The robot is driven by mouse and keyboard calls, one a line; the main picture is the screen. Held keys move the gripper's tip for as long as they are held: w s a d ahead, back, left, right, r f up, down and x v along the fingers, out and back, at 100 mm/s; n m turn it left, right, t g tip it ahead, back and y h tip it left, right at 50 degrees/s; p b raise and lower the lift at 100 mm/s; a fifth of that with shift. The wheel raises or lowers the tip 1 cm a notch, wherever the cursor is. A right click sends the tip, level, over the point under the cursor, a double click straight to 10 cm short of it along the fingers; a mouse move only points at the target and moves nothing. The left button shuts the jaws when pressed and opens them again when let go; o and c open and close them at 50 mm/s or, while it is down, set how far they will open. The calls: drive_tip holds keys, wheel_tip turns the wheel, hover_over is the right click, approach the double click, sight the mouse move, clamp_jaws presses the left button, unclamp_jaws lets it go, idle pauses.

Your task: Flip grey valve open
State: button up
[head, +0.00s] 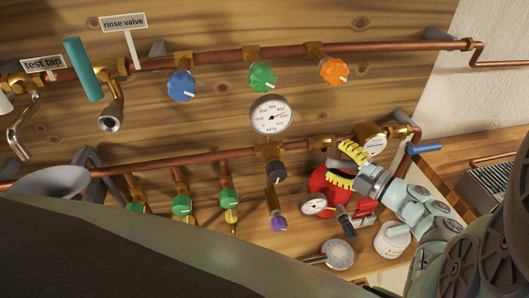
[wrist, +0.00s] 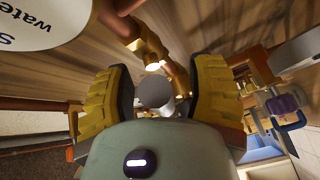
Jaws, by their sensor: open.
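My gripper (head: 346,168), with ribbed yellow fingers, is open at the right of the lower pipe in the head view. In the wrist view its fingers (wrist: 155,88) stand wide apart. A round grey piece (wrist: 153,92) shows between them, in front of a brass fitting (wrist: 150,52) on a copper pipe; I see no finger touching it. I cannot tell for sure whether it is the grey valve's handle. In the head view a dark grey knob (head: 276,171) sits below the big dial gauge, left of my gripper. The fingers hide part of the pipe behind them.
A red vessel (head: 322,183) and a small gauge (head: 314,204) are close beside my gripper. A blue lever (head: 425,149) is to its right, a purple knob (head: 278,223) lower left. A white pot (head: 393,238) stands below. Blue, green and orange knobs line the upper pipe.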

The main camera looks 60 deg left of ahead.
clamp_jaws()
drive_tip(key=shift+a, duration=0.1)
idle(0.7)
